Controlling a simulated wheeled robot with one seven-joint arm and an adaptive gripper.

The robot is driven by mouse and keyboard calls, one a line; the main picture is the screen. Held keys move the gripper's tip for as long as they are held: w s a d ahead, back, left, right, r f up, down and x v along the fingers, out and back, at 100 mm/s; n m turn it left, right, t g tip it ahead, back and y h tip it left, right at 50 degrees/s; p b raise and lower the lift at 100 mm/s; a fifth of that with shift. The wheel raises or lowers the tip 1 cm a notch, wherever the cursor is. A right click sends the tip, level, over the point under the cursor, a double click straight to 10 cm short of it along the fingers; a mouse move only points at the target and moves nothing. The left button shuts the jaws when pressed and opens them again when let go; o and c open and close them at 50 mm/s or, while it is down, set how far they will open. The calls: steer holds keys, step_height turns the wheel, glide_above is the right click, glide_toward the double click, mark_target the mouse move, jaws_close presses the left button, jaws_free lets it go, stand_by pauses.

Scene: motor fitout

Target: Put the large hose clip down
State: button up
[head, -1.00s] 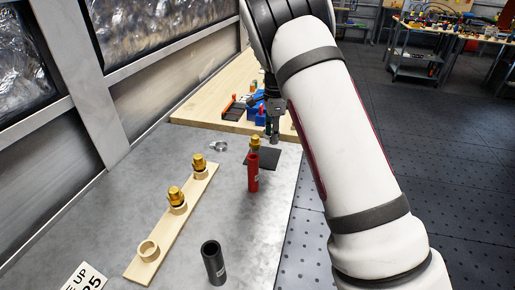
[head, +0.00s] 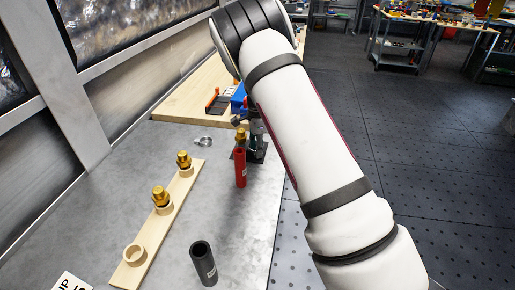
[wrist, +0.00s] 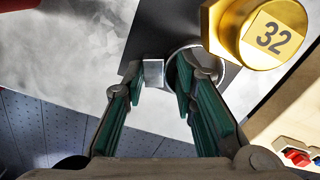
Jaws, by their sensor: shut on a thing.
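The large hose clip (wrist: 152,73) is a silver metal band with a small block-shaped housing. In the wrist view the housing sits between the green-padded fingertips of my gripper (wrist: 158,80), which is shut on it. The round band shows behind the right finger, partly hidden. In the head view my gripper (head: 256,145) is low over a dark mat (head: 262,157), just right of the red hose (head: 240,166); the clip is hard to make out there. I cannot tell whether the clip touches the surface below.
A brass fitting marked 32 (wrist: 270,33) is close beside the right finger. Another silver clip (head: 203,141) lies on the grey bench (head: 90,215). A wooden rack (head: 150,232) with two brass fittings and a black hose (head: 203,262) stand nearer. A wooden board (head: 180,108) lies behind.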

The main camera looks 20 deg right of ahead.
steer(key=shift+f, duration=0.1)
steer(key=o, duration=1.1)
steer(key=shift+c, duration=0.2)
